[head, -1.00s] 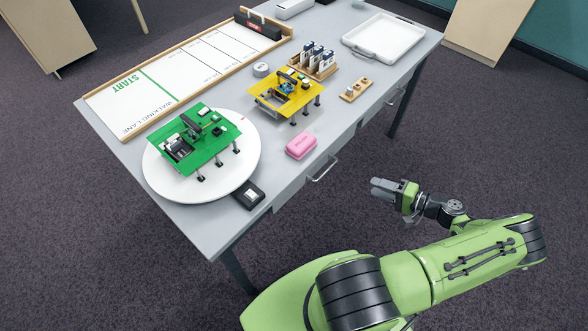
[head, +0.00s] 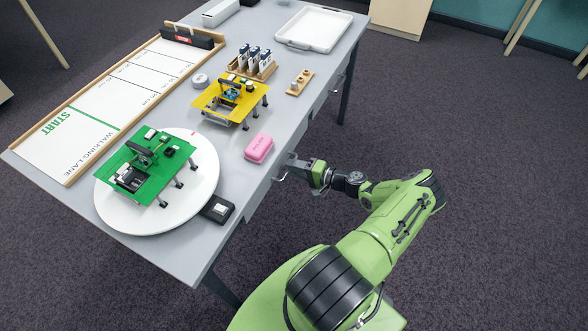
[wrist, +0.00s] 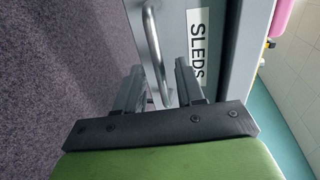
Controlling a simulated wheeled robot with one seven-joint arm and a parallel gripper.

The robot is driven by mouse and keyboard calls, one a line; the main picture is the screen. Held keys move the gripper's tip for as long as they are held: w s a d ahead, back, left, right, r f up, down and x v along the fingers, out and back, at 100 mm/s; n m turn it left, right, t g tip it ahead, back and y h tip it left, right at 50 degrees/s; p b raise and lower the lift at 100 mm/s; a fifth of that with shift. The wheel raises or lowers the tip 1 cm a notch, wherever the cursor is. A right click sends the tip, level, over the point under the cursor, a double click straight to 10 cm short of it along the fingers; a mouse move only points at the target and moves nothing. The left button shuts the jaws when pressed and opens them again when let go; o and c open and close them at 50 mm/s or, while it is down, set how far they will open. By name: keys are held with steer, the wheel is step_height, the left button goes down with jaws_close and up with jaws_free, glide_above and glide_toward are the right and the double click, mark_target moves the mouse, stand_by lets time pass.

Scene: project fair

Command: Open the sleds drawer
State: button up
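The sleds drawer is in the table's near side, and its white SLEDS label (wrist: 198,48) shows in the wrist view. Its front looks flush with the table side, so it appears closed. Its metal bar handle (wrist: 153,45) runs between my two fingers in the wrist view, with gaps visible beside it. My gripper (head: 290,166) is at the table's near edge, at the handle; in the wrist view my gripper (wrist: 160,88) has its fingers apart, one on each side of the bar. The contact in depth is unclear.
On the grey table (head: 222,165) stand a green walker (head: 148,163) on a white disc, a yellow walker (head: 230,98), a pink box (head: 259,148) above the drawer, and a white tray (head: 314,30). A second drawer handle (head: 337,86) is farther along.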

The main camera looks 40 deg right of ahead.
steer(key=shift+w, duration=0.2)
jaws_close()
stand_by(0.3)
